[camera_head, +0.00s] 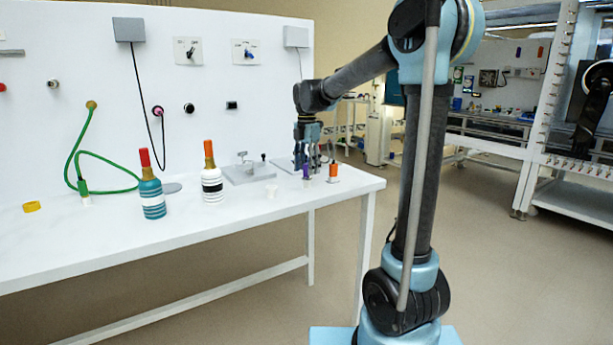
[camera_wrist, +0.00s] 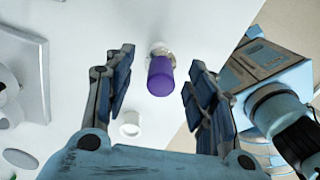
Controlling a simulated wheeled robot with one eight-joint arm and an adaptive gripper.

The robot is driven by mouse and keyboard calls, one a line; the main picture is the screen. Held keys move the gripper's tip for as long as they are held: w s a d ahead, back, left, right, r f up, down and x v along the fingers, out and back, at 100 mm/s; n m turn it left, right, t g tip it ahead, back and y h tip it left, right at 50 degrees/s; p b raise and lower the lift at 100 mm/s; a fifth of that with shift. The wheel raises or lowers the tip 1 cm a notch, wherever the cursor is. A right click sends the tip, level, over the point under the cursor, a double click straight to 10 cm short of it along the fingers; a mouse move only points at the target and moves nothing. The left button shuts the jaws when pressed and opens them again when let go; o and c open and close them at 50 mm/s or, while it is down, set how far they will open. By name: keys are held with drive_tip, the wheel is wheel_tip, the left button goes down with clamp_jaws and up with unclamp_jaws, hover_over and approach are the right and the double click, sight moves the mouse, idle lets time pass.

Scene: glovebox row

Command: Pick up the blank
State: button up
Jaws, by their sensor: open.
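A purple cylinder (camera_head: 306,171) stands near the right end of the white table, on a small white base; it is the likeliest blank, but no label shows. In the wrist view the purple cylinder (camera_wrist: 161,78) lies between my fingers, with a gap on each side. My gripper (camera_head: 309,156) points down over it, open and empty; its spread fingers also show in the wrist view (camera_wrist: 162,66). Whether the fingertips reach down beside the cylinder is hard to tell.
An orange cylinder (camera_head: 334,171) stands close to the right. A small white ring or cup (camera_head: 271,191) lies to the left, near the table's front edge.

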drive_tip(key=shift+f, duration=0.95)
clamp_jaws()
